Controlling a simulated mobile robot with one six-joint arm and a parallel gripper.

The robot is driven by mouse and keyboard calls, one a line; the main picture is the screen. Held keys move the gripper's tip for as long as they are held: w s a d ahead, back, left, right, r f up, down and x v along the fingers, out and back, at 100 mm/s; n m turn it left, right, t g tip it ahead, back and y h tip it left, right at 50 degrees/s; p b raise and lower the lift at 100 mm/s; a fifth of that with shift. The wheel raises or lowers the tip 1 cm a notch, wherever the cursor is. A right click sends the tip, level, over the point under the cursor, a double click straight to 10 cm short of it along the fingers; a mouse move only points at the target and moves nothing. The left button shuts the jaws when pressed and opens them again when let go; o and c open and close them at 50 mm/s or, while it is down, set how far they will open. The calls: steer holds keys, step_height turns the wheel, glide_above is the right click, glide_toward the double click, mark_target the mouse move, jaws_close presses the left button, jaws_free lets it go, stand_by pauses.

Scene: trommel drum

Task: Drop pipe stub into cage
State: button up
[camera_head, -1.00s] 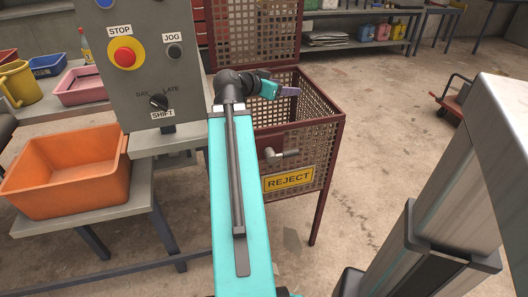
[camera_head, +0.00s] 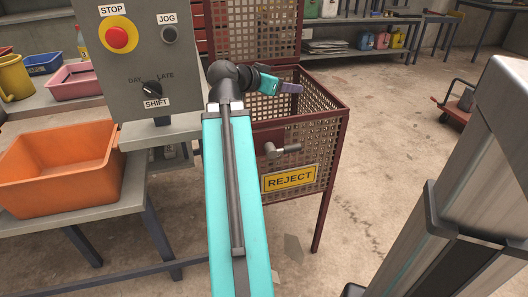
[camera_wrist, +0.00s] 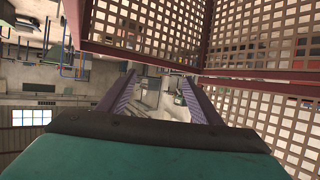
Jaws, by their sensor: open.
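The cage (camera_head: 343,113) is a dark red mesh box with a yellow REJECT sign (camera_head: 290,179) on its front. In the head view my gripper (camera_head: 297,88) is at the cage's open top, near its back wall. In the wrist view my gripper (camera_wrist: 160,80) has its two purple fingers wide apart with nothing between them. Mesh cage walls (camera_wrist: 240,48) fill the upper right there. I cannot make out a pipe stub in any view; the inside bottom of the cage is mostly hidden by its mesh and my arm.
A grey handle-like fitting (camera_head: 283,150) is at the cage front. A grey control box (camera_head: 150,60) with a red STOP button stands left of my arm. An orange bin (camera_head: 60,170) sits on a bench at the left. The floor right of the cage is clear near it.

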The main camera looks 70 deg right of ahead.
steer(key=s+a+b, duration=0.2)
steer(key=a+b, duration=0.4)
steer(key=b, duration=0.2)
steer(key=shift+a+r, duration=0.15)
steer(key=shift+r, duration=0.15)
stand_by(0.3)
steer(key=shift+s, duration=0.1)
stand_by(0.7)
